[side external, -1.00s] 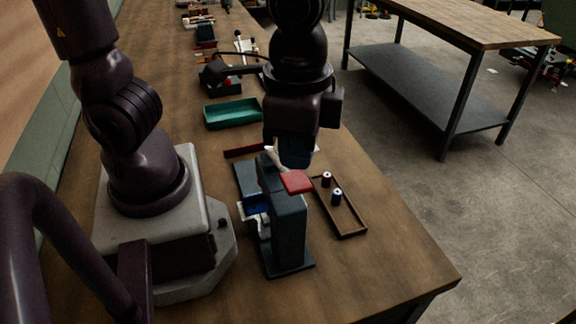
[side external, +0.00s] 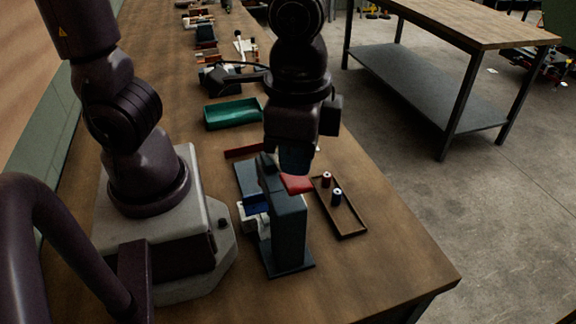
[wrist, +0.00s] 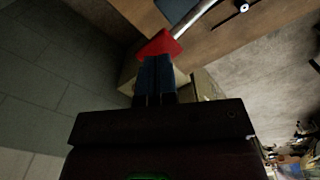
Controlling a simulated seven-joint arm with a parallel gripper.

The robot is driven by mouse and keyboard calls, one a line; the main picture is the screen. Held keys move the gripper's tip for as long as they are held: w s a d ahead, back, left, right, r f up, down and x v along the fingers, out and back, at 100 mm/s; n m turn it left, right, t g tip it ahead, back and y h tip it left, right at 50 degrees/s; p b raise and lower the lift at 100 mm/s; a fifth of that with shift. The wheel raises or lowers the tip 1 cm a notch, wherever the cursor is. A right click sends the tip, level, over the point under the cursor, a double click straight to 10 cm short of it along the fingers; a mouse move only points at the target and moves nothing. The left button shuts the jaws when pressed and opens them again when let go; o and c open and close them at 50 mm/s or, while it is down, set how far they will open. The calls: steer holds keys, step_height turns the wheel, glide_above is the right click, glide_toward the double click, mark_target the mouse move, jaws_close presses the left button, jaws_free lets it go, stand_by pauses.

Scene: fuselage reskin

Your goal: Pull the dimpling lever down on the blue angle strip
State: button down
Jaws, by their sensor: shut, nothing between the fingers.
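The dimpling press (side external: 288,228) is a dark grey upright stand on the bench. Its lever ends in a red pad (side external: 298,185), tilted slightly down; the pad also shows in the wrist view (wrist: 160,44). The blue angle strip (side external: 256,206) lies at the left side of the press, partly hidden by the post. My gripper (side external: 294,171) is shut and empty, pointing down over the red pad. In the wrist view its fingertips (wrist: 156,60) overlap the pad and appear to touch it.
A green bin (side external: 232,112) stands behind. The bench's front right area is clear.

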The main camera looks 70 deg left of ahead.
mark_target(295, 181)
steer(key=shift+f, duration=3.65)
steer(key=shift+r, duration=5.65)
steer(key=shift+a+f, duration=0.15)
steer(key=shift+f, duration=0.05)
steer(key=a+r+n+t, duration=0.2)
steer(key=a+n, duration=0.1)
steer(key=a, duration=0.3)
steer(key=a+r+n+t, duration=0.3)
steer(key=a, duration=0.3)
steer(key=shift+s+r+t, duration=0.2)
steer(key=shift+r+t, duration=0.05)
steer(key=shift+t, duration=0.05)
